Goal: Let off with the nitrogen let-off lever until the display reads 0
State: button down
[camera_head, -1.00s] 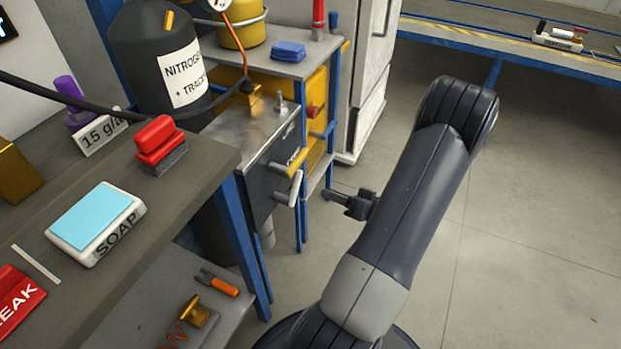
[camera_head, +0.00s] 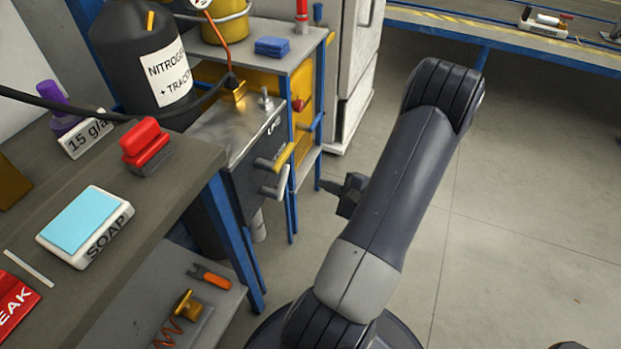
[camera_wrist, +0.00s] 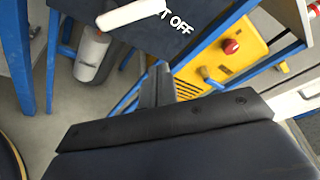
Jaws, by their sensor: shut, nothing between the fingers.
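The white let-off lever (camera_head: 275,185) sticks out from the front of a dark box (camera_head: 247,165) with a metal top, just below a yellow lever (camera_head: 276,163). In the wrist view the white lever (camera_wrist: 132,14) shows at the top, beside white letters ending in "OFF". My gripper (camera_head: 326,185) is to the right of the levers, apart from them, shut and empty. Its closed fingers (camera_wrist: 157,88) show below the white lever in the wrist view. A round gauge (camera_head: 201,3) is cut off at the top edge. No display reading can be made out.
A black bottle labelled nitrogen (camera_head: 150,68) stands behind the box. A yellow panel with a red knob (camera_wrist: 231,47) and blue frame posts (camera_head: 290,205) flank the levers. A workbench (camera_head: 170,190) is on the left. Open floor (camera_head: 510,220) lies to the right.

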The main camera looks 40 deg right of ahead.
aim_at(284, 173)
jog(key=b+x, duration=0.3)
jog(key=x, duration=0.7)
jog(key=shift+s+a+r, duration=0.45)
jog(key=shift+a+r, duration=0.2)
jog(key=shift+a, duration=0.1)
jog(key=shift+s+a+r, duration=0.4)
jog(key=shift+a+r, duration=0.25)
jog(key=shift+a, duration=0.1)
jog(key=shift+s+a+r+n, duration=0.1)
jog(key=shift+a+r+n, duration=0.1)
jog(key=shift+n, duration=0.2)
jog(key=n, duration=0.1)
jog(key=a+r+n+t, duration=0.1)
jog(key=n, duration=0.1)
jog(key=s+a+n+t+h, duration=0.1)
jog(key=shift+a+r+n+b, duration=0.1)
jog(key=shift+r+n+b, duration=0.2)
jog(key=shift+r+b, duration=0.05)
jog(key=shift+a+r, duration=0.15)
jog(key=shift+a, duration=0.1)
jog(key=shift+s+a, duration=0.1)
